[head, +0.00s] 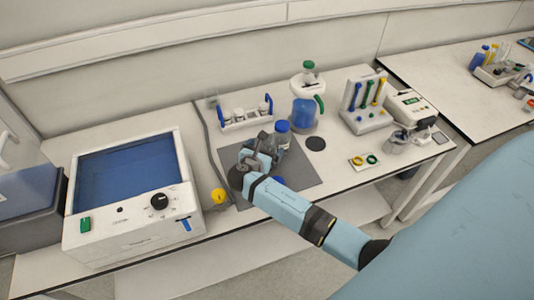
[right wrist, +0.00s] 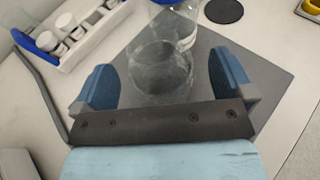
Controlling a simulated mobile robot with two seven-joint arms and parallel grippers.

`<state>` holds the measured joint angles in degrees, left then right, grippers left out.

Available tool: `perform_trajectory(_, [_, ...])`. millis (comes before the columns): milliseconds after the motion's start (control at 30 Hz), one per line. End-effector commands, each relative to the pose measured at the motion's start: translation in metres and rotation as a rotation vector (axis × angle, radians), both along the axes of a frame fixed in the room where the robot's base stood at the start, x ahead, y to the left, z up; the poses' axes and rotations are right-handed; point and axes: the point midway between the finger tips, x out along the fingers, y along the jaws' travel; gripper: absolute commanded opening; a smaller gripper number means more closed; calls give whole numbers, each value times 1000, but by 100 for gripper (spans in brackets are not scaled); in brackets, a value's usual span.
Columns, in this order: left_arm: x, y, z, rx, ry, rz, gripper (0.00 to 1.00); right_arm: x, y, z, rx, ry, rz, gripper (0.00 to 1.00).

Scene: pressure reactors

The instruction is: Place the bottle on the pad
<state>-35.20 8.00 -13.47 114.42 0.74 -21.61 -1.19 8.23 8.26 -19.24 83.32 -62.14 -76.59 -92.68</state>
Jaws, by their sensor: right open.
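A clear bottle with a blue cap (head: 282,128) stands upright on a dark grey square mat (head: 304,178). In the right wrist view the clear bottle (right wrist: 163,66) lies in the space between my fingers, its top cut off by the frame edge. A round black pad (head: 316,144) lies on the bench to the right of the bottle; it also shows at the top of the right wrist view (right wrist: 224,10). My right gripper (head: 266,145) is open beside the bottle, with one blue finger on each side and visible gaps. My left gripper is not in view.
A white machine with a blue window (head: 185,222) fills the left of the bench. Behind are a rack of white-capped jars (head: 246,123) and a blue-filled vessel (head: 304,114). A tool stand (head: 366,122) and small rings (head: 364,161) are on the right.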

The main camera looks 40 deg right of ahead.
Motion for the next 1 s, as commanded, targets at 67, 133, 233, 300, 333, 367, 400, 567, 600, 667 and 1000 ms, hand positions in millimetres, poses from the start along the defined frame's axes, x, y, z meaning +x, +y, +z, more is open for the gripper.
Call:
perform_trajectory(67, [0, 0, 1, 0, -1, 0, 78, 4, -8, -2, -2, 1, -1, 99])
perform_trajectory(133, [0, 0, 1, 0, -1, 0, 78, 6, -10, -3, -1, 0, -1, 99])
perform_trajectory(233, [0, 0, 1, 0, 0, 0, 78, 6, -9, -3, -1, -1, 0, 99])
perform_trajectory(300, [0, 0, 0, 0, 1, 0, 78, 6, -9, -3, -1, -1, 0, 97])
perform_trajectory(333, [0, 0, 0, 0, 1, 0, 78, 6, -9, -3, -1, -1, 0, 90])
perform_trajectory(367, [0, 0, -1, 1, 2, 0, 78, 6, -9, -3, -1, -1, 0, 83])
perform_trajectory(400, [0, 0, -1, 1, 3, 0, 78, 5, -9, -3, -1, -1, 0, 74])
perform_trajectory(567, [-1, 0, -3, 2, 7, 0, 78, 5, -9, -3, -1, -1, 0, 40])
perform_trajectory(600, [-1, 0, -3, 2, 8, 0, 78, 6, -9, -3, -1, -1, 0, 36])
perform_trajectory(667, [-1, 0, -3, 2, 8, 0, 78, 6, -9, -3, -1, -1, 0, 36])
perform_trajectory(1000, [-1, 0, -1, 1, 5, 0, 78, 6, -9, 10, 0, -3, -1, 36])
